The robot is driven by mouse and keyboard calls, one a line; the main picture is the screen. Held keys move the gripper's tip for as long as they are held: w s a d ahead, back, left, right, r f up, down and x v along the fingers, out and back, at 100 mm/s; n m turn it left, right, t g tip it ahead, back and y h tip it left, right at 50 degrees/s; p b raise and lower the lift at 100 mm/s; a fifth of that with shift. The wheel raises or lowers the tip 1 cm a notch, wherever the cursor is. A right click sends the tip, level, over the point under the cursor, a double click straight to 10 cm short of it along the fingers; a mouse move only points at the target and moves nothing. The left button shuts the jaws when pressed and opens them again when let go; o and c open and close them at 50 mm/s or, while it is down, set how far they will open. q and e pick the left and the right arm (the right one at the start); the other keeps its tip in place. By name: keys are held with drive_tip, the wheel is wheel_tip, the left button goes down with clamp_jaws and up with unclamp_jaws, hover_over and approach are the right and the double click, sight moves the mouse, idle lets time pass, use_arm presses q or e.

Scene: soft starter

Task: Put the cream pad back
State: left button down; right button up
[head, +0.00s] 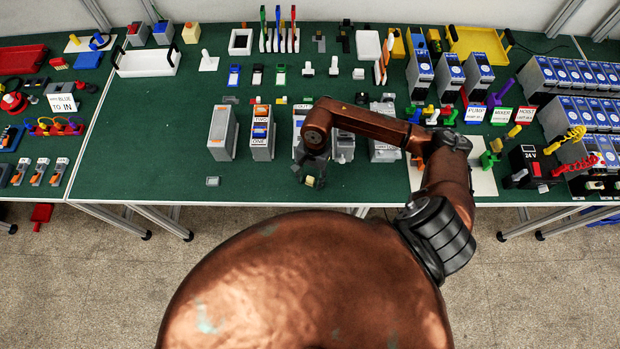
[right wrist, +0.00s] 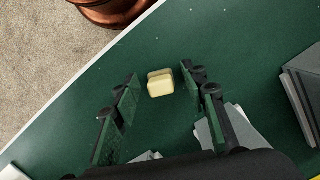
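The cream pad (right wrist: 160,83) is a small pale-yellow block over the green table top, seen in the right wrist view. My right gripper (right wrist: 158,80) is open, with one finger on each side of the pad and visible gaps between; neither finger touches it. In the head view my right gripper (head: 312,178) points down near the table's front edge, in front of the grey modules, and largely hides the pad there. My left gripper is not in view.
Grey modules (head: 222,133) stand left of the right gripper, and grey blocks (right wrist: 302,85) are close to its right in the wrist view. A small light-grey piece (head: 212,181) lies near the front edge. The front strip of table left of the gripper is mostly clear.

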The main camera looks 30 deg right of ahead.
drive_tip(key=shift+r, duration=0.1)
drive_tip(key=shift+w+r, duration=0.1)
drive_tip(key=shift+r, duration=0.25)
wheel_tip(320, 180, up, 11)
drive_tip(key=d+b, duration=0.1)
drive_tip(key=shift+w+d, duration=0.3)
drive_tip(key=shift+w, duration=0.15)
drive_tip(key=shift+r, duration=0.15)
